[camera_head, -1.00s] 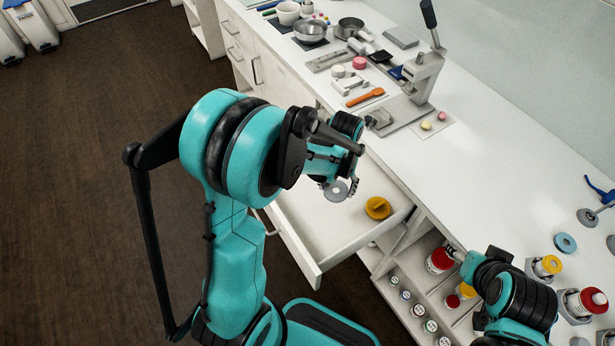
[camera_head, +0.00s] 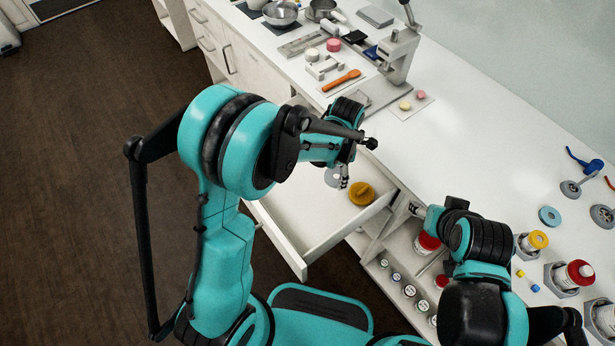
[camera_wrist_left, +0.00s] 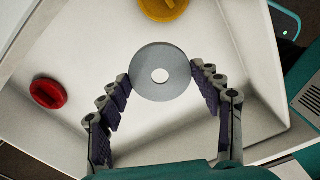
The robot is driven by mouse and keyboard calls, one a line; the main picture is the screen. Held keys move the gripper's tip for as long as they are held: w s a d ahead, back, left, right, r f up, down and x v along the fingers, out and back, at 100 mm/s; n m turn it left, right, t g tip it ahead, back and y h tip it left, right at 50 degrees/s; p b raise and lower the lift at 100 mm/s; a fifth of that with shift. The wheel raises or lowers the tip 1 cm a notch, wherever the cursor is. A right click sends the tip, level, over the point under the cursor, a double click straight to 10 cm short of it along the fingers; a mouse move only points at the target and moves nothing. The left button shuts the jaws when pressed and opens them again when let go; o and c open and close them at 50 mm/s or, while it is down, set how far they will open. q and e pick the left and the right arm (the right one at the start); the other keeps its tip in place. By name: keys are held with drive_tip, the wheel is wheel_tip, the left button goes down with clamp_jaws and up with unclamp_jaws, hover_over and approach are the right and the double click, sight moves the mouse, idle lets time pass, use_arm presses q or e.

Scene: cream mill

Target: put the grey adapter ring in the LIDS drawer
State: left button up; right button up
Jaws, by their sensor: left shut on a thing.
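In the head view the ring (camera_head: 332,178) shows partly behind my left gripper (camera_head: 340,178), over the open drawer (camera_head: 296,226). The drawer holds a yellow lid (camera_head: 361,194), and the left wrist view also shows a red lid (camera_wrist_left: 48,93) in it. No drawer label is readable. My right gripper (camera_head: 416,209) is near the counter's front edge, right of the drawer; its fingers are too small to judge.
The white counter (camera_head: 460,150) holds a press (camera_head: 398,58), an orange spatula (camera_head: 341,80) and a blue ring (camera_head: 550,216). Capped jars (camera_head: 580,273) stand at the right. An open shelf with small jars (camera_head: 409,290) lies below the counter, right of the drawer.

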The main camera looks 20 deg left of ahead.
use_arm(q)
drive_tip(key=b, duration=0.4)
hover_over(302, 189)
wheel_tip(302, 189, down, 7)
drive_tip(key=shift+r, duration=0.1)
wheel_tip(302, 189, down, 4)
drive_tip(key=shift+a+f+b, duration=0.1)
drive_tip(key=shift+a+b, duration=0.05)
drive_tip(key=shift+b, duration=0.75)
drive_tip(key=shift+f, duration=0.1)
drive_tip(key=o, duration=1)
drive_tip(key=shift+c, duration=0.2)
